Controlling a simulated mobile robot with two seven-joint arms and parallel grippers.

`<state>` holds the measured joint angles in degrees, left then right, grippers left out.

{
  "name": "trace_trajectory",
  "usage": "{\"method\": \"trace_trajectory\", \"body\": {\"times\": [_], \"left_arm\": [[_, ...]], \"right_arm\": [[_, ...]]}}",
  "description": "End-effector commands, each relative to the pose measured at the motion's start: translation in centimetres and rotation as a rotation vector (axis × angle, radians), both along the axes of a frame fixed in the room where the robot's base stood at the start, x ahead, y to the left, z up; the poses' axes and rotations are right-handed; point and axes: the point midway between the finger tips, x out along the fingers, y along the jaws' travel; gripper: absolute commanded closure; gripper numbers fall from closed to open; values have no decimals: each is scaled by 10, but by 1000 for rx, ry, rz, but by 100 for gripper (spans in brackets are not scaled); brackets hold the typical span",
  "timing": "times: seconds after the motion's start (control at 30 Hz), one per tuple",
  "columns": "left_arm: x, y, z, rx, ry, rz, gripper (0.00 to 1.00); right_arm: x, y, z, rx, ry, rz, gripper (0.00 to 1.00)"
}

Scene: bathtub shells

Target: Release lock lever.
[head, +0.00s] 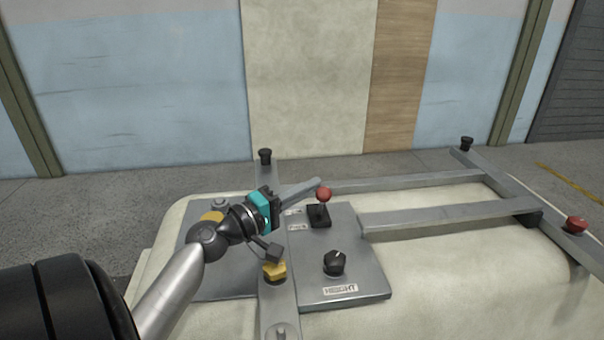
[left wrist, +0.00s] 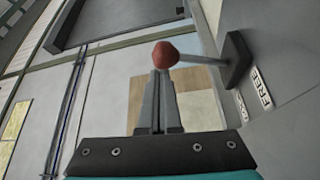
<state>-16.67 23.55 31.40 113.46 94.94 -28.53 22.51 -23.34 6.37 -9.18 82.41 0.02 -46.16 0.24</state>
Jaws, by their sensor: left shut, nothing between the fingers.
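The lock lever is a short metal rod with a red ball knob (head: 324,194) on a black base (head: 318,215), on the grey control panel. In the left wrist view the red knob (left wrist: 166,54) is right at the fingertips, and its rod runs right to the black base (left wrist: 236,60). A label reading FREE (left wrist: 260,88) sits beside the base. My left gripper (head: 317,183) is shut and empty, its fingertips at the knob; whether they touch it I cannot tell. My right gripper is not in view.
A black dial (head: 335,262) with a HEIGHT label (head: 341,290) is on the panel's front part. Yellow knobs (head: 275,270) sit near my left wrist. Grey frame bars (head: 450,217) lie on the pale shell (head: 450,280), with another red knob (head: 577,224) at right.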

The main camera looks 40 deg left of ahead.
Motion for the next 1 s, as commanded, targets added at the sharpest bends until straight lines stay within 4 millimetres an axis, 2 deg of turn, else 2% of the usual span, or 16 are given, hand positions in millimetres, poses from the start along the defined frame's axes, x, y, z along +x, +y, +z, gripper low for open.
{"method": "trace_trajectory", "body": {"times": [0.73, 0.87, 1.0], "left_arm": [[-4, -3, -2, -1, 0, 1, 100], [-14, -1, -3, -1, 2, 2, 100], [-38, 3, -6, -3, 3, 4, 100]], "right_arm": [[-1, 0, -1, -1, 3, 1, 50], [-2, 0, -2, -2, 9, 1, 50], [1, 0, 0, -2, 12, 1, 50]]}}
